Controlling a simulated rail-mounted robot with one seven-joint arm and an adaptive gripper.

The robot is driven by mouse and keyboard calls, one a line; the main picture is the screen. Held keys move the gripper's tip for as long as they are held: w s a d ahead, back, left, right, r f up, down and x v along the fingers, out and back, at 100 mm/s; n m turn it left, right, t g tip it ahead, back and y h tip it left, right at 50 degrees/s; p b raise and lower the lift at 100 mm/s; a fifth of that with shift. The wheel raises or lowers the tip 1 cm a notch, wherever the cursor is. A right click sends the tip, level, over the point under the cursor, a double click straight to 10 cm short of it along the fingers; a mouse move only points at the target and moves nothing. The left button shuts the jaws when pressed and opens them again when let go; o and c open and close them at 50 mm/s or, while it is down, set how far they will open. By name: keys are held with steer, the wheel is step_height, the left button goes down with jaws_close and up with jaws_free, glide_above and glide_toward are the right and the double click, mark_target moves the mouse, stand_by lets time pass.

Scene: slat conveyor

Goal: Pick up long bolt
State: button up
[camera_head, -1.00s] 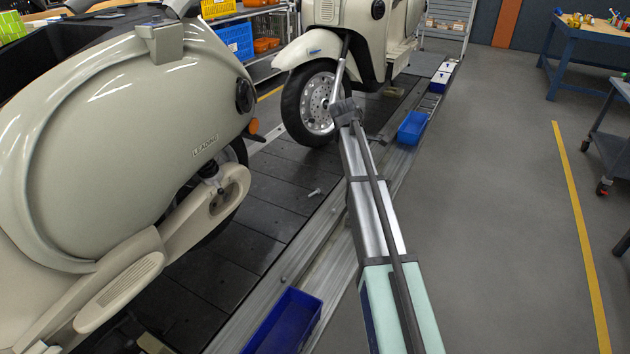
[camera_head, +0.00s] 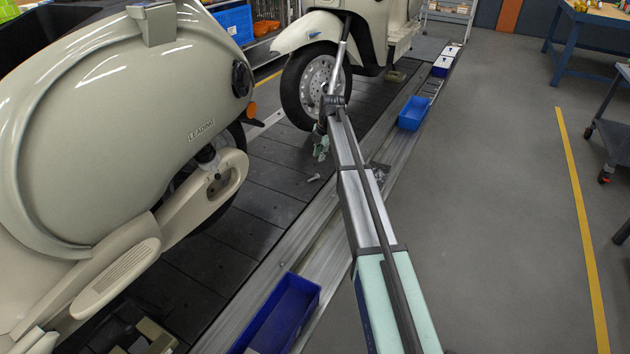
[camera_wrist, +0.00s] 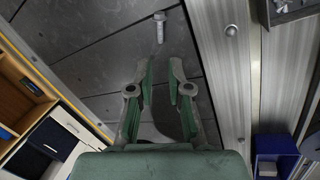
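The long bolt (camera_head: 314,177) is a small light metal bolt lying on the dark conveyor slats, between the near scooter and the metal side rail. In the wrist view the bolt (camera_wrist: 160,27) lies at the top centre, its flanged head toward the top of the picture. My gripper (camera_head: 321,150) shows in the head view above the slats, beyond the bolt. In the wrist view my gripper (camera_wrist: 161,75) is open, with two green-padded fingers apart and nothing between them. The bolt lies ahead of the fingertips, not touching them.
A cream scooter (camera_head: 110,110) stands close on the left and another scooter (camera_head: 325,60) ahead. The metal rail (camera_head: 315,240) edges the conveyor. Blue bins (camera_head: 278,318) and (camera_head: 414,113) sit along it.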

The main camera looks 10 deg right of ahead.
mark_target(313, 178)
steer(key=b+x, duration=0.4)
steer(key=x, duration=0.9)
steer(key=shift+r, duration=0.1)
jaws_close()
